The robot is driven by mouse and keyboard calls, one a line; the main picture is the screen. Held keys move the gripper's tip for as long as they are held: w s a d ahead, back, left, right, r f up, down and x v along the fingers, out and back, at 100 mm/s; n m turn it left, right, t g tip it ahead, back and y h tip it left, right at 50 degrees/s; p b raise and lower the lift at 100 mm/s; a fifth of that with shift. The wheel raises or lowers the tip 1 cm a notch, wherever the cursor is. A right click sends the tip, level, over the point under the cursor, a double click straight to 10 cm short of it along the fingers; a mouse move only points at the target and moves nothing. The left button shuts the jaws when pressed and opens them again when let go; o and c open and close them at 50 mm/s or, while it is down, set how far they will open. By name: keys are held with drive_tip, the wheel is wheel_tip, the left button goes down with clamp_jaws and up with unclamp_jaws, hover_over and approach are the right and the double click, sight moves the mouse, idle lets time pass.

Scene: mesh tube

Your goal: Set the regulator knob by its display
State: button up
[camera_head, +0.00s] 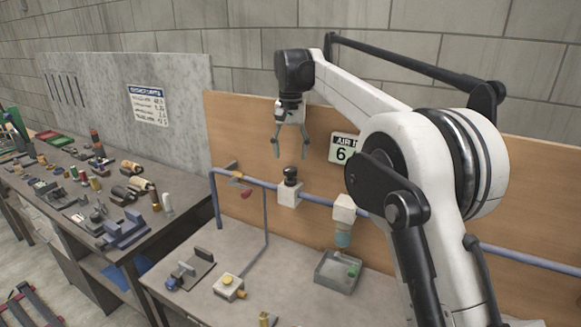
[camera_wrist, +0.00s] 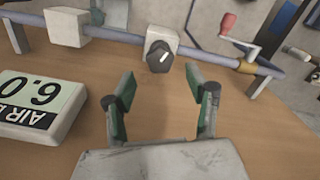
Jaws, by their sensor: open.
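The regulator is a pale block on the blue pipe with a black knob (camera_head: 290,174) on top. In the wrist view the knob (camera_wrist: 158,56) carries a white mark and lies just beyond my fingertips. The air display (camera_head: 344,148) is on the wooden back panel, partly behind my arm; a "6" shows. In the wrist view the display (camera_wrist: 42,103) appears upside down and seems to read 6.0. My gripper (camera_head: 291,151) is open and empty, pointing down above the knob. In the wrist view my gripper (camera_wrist: 160,78) has its fingers apart, one each side of the knob's line, not touching it.
The blue pipe (camera_head: 318,199) runs along the panel. A red-handled valve (camera_head: 237,175) is left of the regulator, and a pale filter block (camera_head: 344,208) is right of it. A grey tray (camera_head: 337,272) sits below. The left bench (camera_head: 70,190) is cluttered.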

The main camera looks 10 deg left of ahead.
sight(290, 169)
drive_tip(key=shift+f+p, duration=0.3)
drive_tip(key=shift+f, duration=2.4)
drive_tip(key=c, duration=1.1)
drive_tip(key=shift+n, duration=0.3)
